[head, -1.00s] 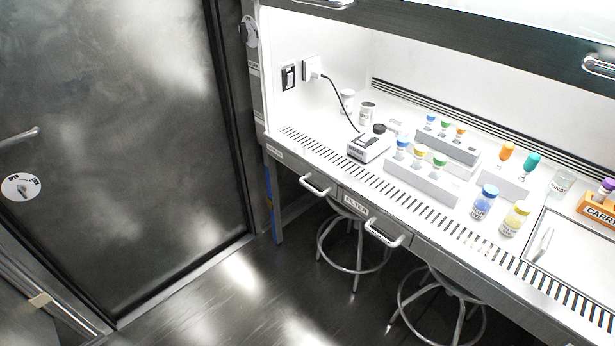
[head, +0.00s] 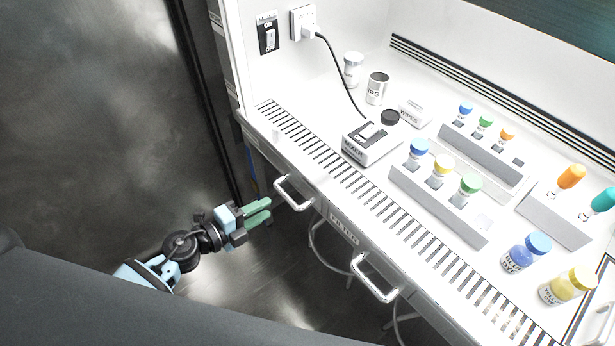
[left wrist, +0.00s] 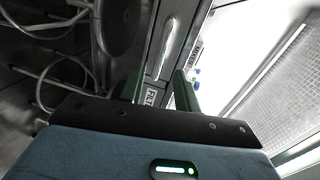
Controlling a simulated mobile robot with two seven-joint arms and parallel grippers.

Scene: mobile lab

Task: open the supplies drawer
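Two drawer fronts with silver bar handles sit under the bench edge, the left handle (head: 294,192) and the right handle (head: 375,279). Both drawers look shut. No supplies label is readable, so I cannot tell which is the supplies drawer. My left gripper (head: 264,211) is open and empty, its green fingers pointing at the left handle from just left of it, apparently apart from it. In the left wrist view the open fingers (left wrist: 158,90) flank the drawer front; a handle (left wrist: 167,45) shows beyond the FILTER label. My right gripper is not in view.
A FILTER panel (head: 343,228) lies between the handles. The slotted bench top (head: 330,165) carries a mixer (head: 366,143), vial racks (head: 437,205) and dye bottles (head: 526,252). Stools stand below the bench, one stool (left wrist: 122,30) showing in the left wrist view. A dark door (head: 90,110) is at left.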

